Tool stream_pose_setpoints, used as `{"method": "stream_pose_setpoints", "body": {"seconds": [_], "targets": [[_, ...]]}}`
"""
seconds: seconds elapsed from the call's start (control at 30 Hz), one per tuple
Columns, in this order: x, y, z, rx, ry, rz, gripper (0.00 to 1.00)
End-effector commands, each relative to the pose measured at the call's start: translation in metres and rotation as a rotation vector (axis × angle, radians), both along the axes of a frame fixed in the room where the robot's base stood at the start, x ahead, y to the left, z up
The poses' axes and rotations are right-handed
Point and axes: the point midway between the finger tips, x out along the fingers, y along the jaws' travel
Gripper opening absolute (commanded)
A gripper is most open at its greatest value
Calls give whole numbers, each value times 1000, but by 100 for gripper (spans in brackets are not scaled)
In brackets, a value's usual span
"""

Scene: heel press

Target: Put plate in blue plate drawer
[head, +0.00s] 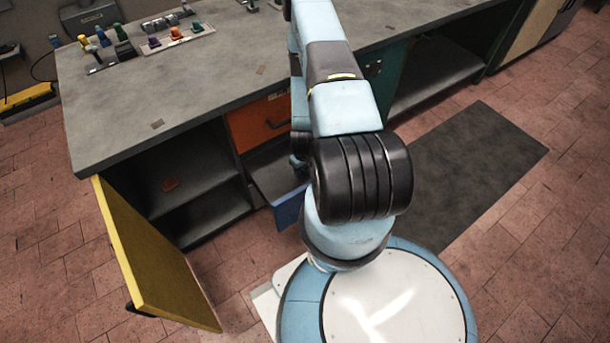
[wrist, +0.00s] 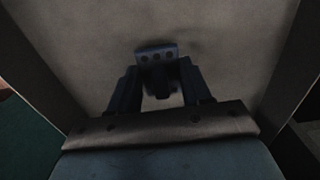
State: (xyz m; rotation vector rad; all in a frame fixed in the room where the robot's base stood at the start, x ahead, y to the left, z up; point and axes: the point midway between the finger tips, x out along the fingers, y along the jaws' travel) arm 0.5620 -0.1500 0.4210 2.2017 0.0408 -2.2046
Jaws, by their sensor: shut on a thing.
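In the wrist view my gripper (wrist: 160,82) is shut on the plate (wrist: 157,56), a small dark piece with a row of three holes. The plate sits between the fingertips, over a grey floor with straight walls on both sides, which looks like the inside of the drawer. I cannot tell whether the plate touches the floor. In the head view the blue plate drawer (head: 289,207) is pulled open under the orange drawer. My arm hides part of it, and my gripper and the plate are hidden there.
An orange drawer front (head: 258,123) is above the blue one. A yellow door (head: 150,255) hangs open at the left, beside a shelved compartment (head: 205,216) with a small orange thing. The grey worktop (head: 215,80) holds several small coloured parts at its far left. A dark mat (head: 460,175) lies on the floor at right.

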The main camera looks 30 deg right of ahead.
Motion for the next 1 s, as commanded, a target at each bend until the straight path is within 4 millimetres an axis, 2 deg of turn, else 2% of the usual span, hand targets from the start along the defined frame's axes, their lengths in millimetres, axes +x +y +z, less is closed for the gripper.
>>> {"method": "stream_pose_setpoints", "body": {"seconds": [0.17, 0.4, 0.77, 0.8, 1.0], "targets": [[0, 0, -11, 0, 0, -1, 4], [0, 0, -39, 1, 0, -1, 4], [0, 0, -43, 0, 0, -1, 4], [0, 0, -43, 0, 0, -1, 50], [0, 0, -43, 0, 0, -1, 69]]}}
